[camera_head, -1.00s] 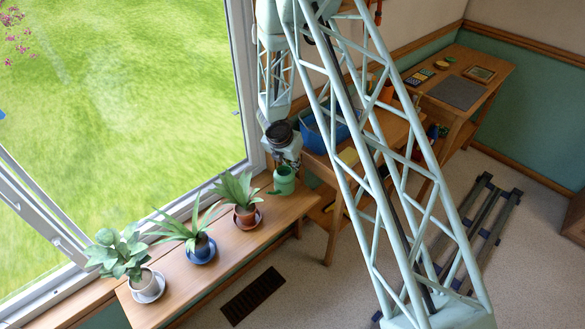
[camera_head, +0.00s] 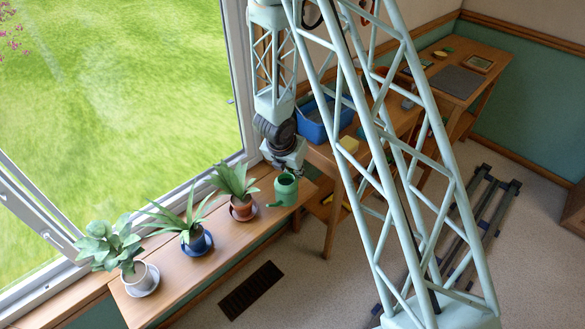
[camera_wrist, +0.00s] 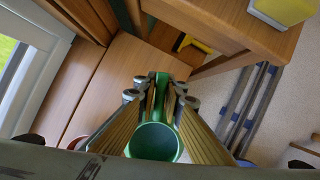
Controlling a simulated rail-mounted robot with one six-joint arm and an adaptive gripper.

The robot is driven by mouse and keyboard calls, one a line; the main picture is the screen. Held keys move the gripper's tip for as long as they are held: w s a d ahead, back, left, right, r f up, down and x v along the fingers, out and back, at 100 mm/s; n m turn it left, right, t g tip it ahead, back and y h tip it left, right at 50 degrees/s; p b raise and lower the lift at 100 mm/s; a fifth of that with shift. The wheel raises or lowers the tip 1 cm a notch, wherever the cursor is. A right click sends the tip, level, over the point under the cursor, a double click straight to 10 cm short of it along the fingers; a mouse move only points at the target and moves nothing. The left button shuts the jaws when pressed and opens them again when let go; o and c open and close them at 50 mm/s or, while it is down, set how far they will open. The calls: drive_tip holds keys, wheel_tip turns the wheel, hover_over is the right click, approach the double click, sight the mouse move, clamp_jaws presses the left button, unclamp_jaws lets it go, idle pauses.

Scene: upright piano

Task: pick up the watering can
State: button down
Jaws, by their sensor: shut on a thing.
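The green watering can (camera_head: 286,191) is at the right end of the plant shelf in the head view, its spout toward the lower left. My gripper (camera_head: 287,170) is right above and behind it. In the wrist view, my gripper's two fingers (camera_wrist: 161,92) are closed on the can's green handle. The can's round open top (camera_wrist: 154,143) shows between the fingers, and its lower body is hidden. I cannot tell whether its base touches the shelf.
Three potted plants stand left of the can; the nearest is in a terracotta pot (camera_head: 242,209). The window (camera_head: 120,90) runs close behind the shelf (camera_head: 228,240). A wooden table with a blue bin (camera_head: 322,124) and a yellow block (camera_head: 349,144) stands to the right.

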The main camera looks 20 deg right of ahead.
sight(283, 192)
drive_tip(key=shift+s+a+r+b, duration=0.15)
drive_tip(key=shift+s+b, duration=0.1)
drive_tip(key=shift+s, duration=1)
drive_tip(key=shift+s+r+b, duration=0.1)
drive_tip(key=shift+s+b, duration=0.15)
drive_tip(key=shift+s, duration=1)
drive_tip(key=shift+r, duration=0.1)
